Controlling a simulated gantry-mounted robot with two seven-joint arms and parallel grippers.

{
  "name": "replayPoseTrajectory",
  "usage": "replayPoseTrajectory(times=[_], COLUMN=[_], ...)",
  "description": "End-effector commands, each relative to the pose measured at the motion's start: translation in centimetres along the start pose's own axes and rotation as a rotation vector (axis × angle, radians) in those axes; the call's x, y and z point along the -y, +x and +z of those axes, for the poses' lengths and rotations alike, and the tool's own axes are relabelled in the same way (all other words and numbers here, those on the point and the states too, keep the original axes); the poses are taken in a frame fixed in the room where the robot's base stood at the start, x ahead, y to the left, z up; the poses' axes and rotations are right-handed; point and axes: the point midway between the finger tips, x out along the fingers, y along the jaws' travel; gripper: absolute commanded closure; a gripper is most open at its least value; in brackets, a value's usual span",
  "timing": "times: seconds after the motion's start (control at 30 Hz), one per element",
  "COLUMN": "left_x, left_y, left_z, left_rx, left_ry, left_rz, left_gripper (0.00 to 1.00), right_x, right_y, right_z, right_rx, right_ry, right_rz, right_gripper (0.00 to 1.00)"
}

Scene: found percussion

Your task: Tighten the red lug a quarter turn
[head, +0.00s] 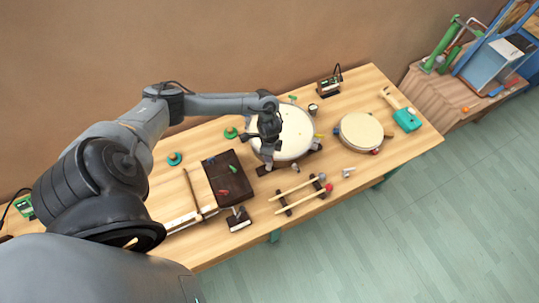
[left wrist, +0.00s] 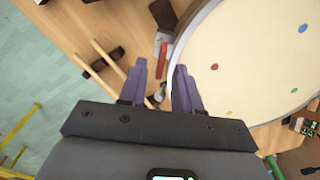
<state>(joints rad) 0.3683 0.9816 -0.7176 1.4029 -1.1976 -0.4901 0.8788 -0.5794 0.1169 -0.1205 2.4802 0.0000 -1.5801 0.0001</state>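The large drum with a cream head (head: 298,128) stands on the table, and its rim and head fill the upper right of the left wrist view (left wrist: 240,50). A red lug (left wrist: 161,55) shows at the drum's edge in the left wrist view, just beyond my fingertips. I cannot make it out in the head view, where my gripper covers that side of the drum. My left gripper (head: 268,160) is above the drum's near left rim. In the left wrist view its purple fingers (left wrist: 161,67) are apart, with nothing held between them. My right gripper is in neither view.
A smaller drum (head: 361,132) and a teal item (head: 407,119) lie to the right. Two mallets rest on dark supports (head: 285,209) at the near edge. A dark board (head: 230,180) with small coloured pieces lies to the left. A black device (head: 328,86) stands behind.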

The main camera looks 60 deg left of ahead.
Motion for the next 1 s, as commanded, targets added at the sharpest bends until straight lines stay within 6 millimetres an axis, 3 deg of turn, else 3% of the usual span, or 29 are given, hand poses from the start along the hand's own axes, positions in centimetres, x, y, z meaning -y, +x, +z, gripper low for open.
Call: replayPoseTrajectory(times=[0.2,0.5,0.7,1.0], left_x=[-0.01,0.0,0.01,0.0], left_y=[1.31,1.42,1.4,1.38], left_z=[0.0,0.02,0.02,0.01], left_rx=[0.0,0.001,0.001,0.001], left_ry=[0.0,0.001,0.001,0.005], left_rz=[0.0,-0.001,-0.001,0.0], left_gripper=[0.67,0.67,0.98,1.0], right_x=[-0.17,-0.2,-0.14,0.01], right_y=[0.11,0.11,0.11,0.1], right_z=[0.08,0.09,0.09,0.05], right_rx=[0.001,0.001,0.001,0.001], right_ry=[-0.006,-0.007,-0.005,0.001], right_rz=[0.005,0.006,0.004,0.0], right_gripper=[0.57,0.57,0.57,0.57])
